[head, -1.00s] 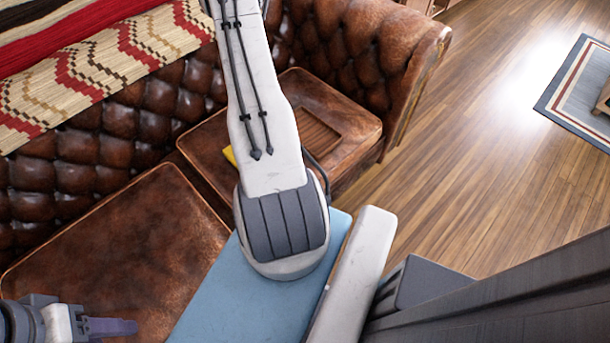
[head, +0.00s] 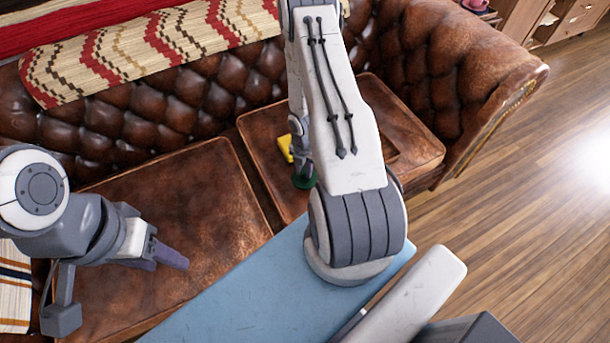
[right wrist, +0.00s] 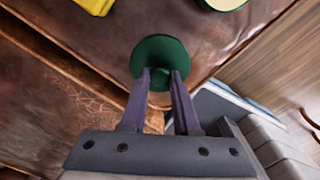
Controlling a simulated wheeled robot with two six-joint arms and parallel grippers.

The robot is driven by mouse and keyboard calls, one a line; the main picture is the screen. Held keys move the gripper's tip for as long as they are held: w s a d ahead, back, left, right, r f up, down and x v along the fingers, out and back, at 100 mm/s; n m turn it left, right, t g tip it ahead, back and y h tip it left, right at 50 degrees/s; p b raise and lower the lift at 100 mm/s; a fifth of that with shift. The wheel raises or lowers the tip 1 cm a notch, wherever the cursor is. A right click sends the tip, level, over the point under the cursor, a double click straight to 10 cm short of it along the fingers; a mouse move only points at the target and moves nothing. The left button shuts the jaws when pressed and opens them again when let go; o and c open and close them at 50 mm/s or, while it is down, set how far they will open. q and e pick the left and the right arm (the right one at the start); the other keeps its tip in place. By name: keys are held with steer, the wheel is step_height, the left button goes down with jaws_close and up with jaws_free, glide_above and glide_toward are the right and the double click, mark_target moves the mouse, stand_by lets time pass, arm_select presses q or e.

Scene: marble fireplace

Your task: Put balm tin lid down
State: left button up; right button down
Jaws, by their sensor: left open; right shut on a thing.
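The balm tin lid, a dark green disc (right wrist: 160,58), is held between the fingertips of my right gripper (right wrist: 160,78). In the head view, the lid (head: 303,182) shows as a small green shape over the right-hand leather seat, beside my right forearm. I cannot tell whether it touches the seat. My right gripper (head: 301,168) is partly hidden behind that arm. A round cream-coloured thing with a green rim (right wrist: 226,3), perhaps the open tin, is cut off at the right wrist view's top edge. My left gripper (head: 172,257) is open and empty over the left-hand seat.
A yellow object (head: 285,148) lies on the right seat near the lid and shows in the right wrist view (right wrist: 94,5). A brown leather sofa (head: 170,215) with a patterned throw (head: 150,45) fills the left. Wooden floor (head: 500,220) is clear at right.

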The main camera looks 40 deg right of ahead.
mark_target(304, 172)
steer(key=shift+f+b, duration=2)
steer(key=shift+f, duration=0.05)
steer(key=shift+f+b, duration=0.3)
steer(key=c, duration=0.7)
jaws_free()
steer(key=shift+r, duration=0.1)
steer(key=shift+o, duration=0.2)
steer(key=shift+r+p, duration=0.2)
steer(key=shift+p, duration=0.1)
step_height(304, 172, up, 12)
steer(key=p, duration=1.2)
steer(key=shift+w+r, duration=0.1)
